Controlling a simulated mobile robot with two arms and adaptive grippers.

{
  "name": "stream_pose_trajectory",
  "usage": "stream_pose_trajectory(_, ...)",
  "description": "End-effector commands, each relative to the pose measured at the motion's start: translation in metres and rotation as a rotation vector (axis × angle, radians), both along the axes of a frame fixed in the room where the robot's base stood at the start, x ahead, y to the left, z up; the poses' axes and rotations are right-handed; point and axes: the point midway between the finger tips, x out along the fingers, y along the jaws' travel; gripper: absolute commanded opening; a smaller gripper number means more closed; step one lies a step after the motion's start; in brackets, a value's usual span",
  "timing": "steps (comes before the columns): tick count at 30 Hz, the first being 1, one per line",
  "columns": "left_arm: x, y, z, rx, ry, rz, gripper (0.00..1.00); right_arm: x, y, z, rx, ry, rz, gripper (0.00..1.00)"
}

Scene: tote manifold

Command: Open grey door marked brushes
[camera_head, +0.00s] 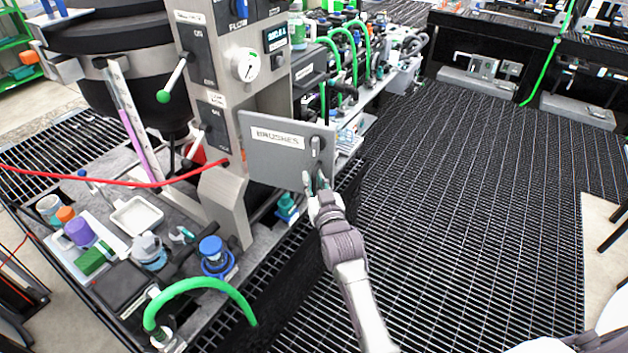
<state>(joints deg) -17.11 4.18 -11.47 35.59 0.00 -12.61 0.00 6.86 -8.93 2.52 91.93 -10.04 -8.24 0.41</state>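The grey door (262,160) has a white label reading BRUSHES and sits on the right side of the grey column. A dark handle (316,146) is near its right edge. My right gripper (314,182) is at the door's lower right corner, just below the handle. Its fingertips look a little apart, with nothing seen between them. I cannot tell whether it touches the door. My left gripper is not in view.
A red hose (120,182) crosses at left. Bottles and a green hose (205,284) crowd the lower bench. Dark grating floor (450,220) is clear to the right.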

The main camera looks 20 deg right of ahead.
Motion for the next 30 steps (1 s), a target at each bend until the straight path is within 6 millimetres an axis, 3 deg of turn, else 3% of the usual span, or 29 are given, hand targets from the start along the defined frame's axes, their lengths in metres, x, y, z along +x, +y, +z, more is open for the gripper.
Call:
stream_pose_trajectory(2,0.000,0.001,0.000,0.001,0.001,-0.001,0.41,0.000,0.000,0.000,0.001,0.000,0.000,0.39)
stream_pose_trajectory(14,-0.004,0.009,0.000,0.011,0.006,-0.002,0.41,-0.007,0.000,-0.001,0.003,0.002,0.000,0.39)
stream_pose_trajectory(30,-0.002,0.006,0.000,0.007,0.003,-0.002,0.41,-0.107,0.005,-0.002,0.002,0.003,0.000,0.39)
